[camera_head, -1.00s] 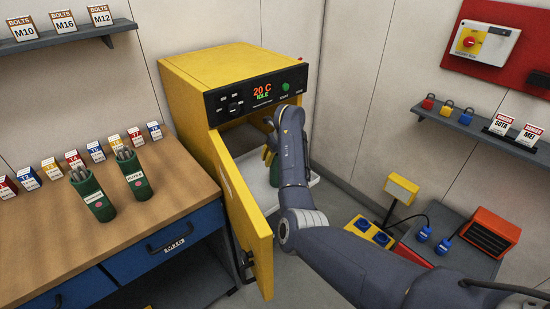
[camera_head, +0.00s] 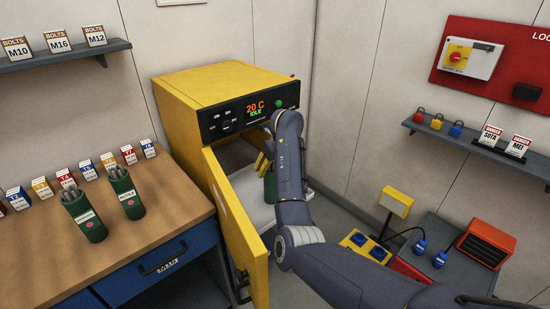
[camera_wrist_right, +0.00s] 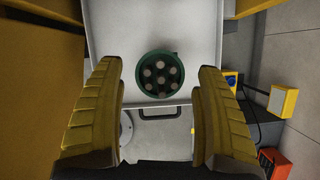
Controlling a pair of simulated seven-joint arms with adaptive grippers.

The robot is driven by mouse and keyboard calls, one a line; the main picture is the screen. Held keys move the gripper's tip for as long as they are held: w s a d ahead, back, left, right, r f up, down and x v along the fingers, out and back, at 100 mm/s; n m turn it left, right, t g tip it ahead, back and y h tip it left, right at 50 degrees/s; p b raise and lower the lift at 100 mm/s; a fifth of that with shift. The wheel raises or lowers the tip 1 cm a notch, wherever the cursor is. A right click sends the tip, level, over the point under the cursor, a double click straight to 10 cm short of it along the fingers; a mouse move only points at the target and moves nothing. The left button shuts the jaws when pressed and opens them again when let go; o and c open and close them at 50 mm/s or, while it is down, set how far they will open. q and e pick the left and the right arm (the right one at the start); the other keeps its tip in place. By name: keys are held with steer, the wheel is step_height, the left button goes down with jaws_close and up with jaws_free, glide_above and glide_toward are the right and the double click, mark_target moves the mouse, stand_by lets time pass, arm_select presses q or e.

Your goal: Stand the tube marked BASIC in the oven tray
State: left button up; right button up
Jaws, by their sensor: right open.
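A green tube (camera_wrist_right: 160,77) holding several rods stands in the pale oven tray (camera_wrist_right: 203,25) in the right wrist view. Its marking is not visible. In the head view this tube (camera_head: 270,187) is partly hidden behind my right arm, on the tray (camera_head: 259,217) inside the open yellow oven. My right gripper (camera_wrist_right: 158,70) is open, its yellow fingers on either side of the tube, with gaps visible at both sides. In the head view the right gripper (camera_head: 265,163) is mostly hidden by the arm. My left gripper is not in view.
The oven door (camera_head: 236,228) stands open left of my right arm. Two more green tubes, a left one (camera_head: 86,217) and a right one (camera_head: 126,194), stand on the wooden bench (camera_head: 150,215). A grey cart (camera_head: 465,275) with an orange heater (camera_head: 486,248) is at right.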

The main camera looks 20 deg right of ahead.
steer(key=v, duration=0.7)
stand_by(0.4)
